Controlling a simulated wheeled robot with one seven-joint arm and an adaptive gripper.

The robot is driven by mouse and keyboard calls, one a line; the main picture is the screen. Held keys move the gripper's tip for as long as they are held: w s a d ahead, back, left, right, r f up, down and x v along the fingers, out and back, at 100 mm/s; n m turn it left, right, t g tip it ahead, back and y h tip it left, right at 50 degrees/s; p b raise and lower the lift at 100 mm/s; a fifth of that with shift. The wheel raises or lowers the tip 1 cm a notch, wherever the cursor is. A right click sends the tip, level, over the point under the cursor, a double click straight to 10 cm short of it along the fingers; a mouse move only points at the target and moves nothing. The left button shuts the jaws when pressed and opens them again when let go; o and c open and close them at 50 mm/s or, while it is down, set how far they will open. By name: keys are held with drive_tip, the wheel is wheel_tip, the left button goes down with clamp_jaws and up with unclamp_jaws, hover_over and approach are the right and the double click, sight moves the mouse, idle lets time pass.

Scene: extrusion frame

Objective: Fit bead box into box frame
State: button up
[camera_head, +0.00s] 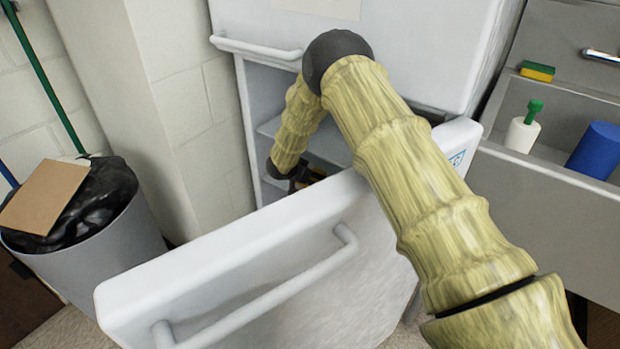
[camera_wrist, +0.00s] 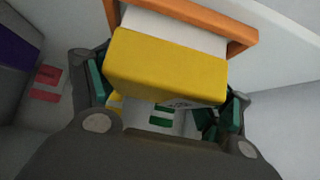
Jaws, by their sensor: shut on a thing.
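A box with a yellow near end (camera_wrist: 165,65) and a white part behind it, which I take as the bead box, is between the fingers of my gripper (camera_wrist: 166,100) in the wrist view. My gripper is shut on it. An orange frame (camera_wrist: 242,38), likely the box frame, borders the white part on both sides. I cannot tell how deep the box sits in it. In the head view my gripper (camera_head: 297,180) is inside the open white cabinet, mostly hidden behind the door and arm.
A shelf (camera_head: 325,145) is inside. A bin with a black bag (camera_head: 95,215) stands left. A sink with a blue cylinder (camera_head: 595,150) and sponge (camera_head: 537,71) is right. A purple item (camera_wrist: 16,50) is left in the wrist view.

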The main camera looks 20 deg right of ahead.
drive_tip(key=shift+f, duration=0.1)
drive_tip(key=o, duration=1.3)
drive_tip(key=shift+c, duration=0.2)
drive_tip(key=shift+r, duration=0.2)
drive_tip(key=v, duration=1.2)
drive_tip(key=shift+p, duration=0.3)
